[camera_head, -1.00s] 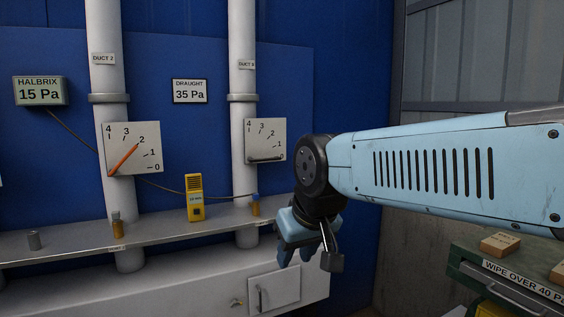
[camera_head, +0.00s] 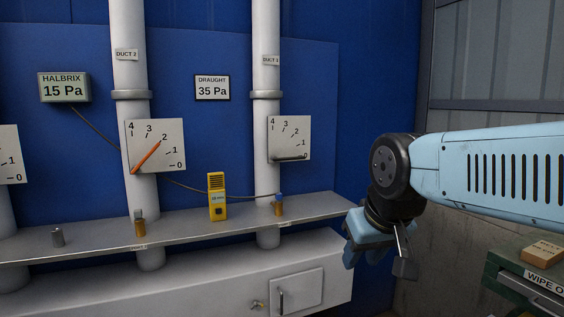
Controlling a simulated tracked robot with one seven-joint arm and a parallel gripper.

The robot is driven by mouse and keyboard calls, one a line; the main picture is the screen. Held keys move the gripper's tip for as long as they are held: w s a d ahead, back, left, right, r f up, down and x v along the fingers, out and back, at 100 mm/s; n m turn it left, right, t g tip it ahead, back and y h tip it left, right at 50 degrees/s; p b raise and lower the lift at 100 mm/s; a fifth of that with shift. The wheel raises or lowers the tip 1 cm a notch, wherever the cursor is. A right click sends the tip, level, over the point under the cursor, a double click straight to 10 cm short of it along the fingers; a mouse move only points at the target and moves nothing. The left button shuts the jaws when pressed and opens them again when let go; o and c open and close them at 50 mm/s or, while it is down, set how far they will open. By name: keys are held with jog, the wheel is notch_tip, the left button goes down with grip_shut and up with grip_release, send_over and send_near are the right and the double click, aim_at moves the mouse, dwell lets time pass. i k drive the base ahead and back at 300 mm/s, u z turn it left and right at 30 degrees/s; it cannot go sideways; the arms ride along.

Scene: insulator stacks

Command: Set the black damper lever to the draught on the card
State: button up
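The black damper lever (camera_head: 291,158) is on the right-hand white scale plate (camera_head: 288,138), on the duct at right. It lies about level along the plate's lower edge, near 0. The draught card (camera_head: 212,88) reads "DRAUGHT 35 Pa" and hangs on the blue wall between two ducts. The meter (camera_head: 64,88) marked HALBRIX reads 15 Pa. My gripper (camera_head: 372,250) hangs pointing down, to the right of and below the black lever, well apart from it. The fingers are partly turned away, so their opening is unclear.
An orange lever (camera_head: 146,157) on the middle duct's plate points near 2. A grey shelf (camera_head: 100,237) below carries a yellow instrument (camera_head: 217,196) and small brass fittings. A green cabinet (camera_head: 515,270) stands at lower right. The space before the plates is clear.

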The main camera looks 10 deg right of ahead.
aim_at(273, 157)
jog(key=u, duration=1.65)
jog(key=k, duration=0.4)
jog(key=z, duration=0.85)
jog(key=i, duration=1.2)
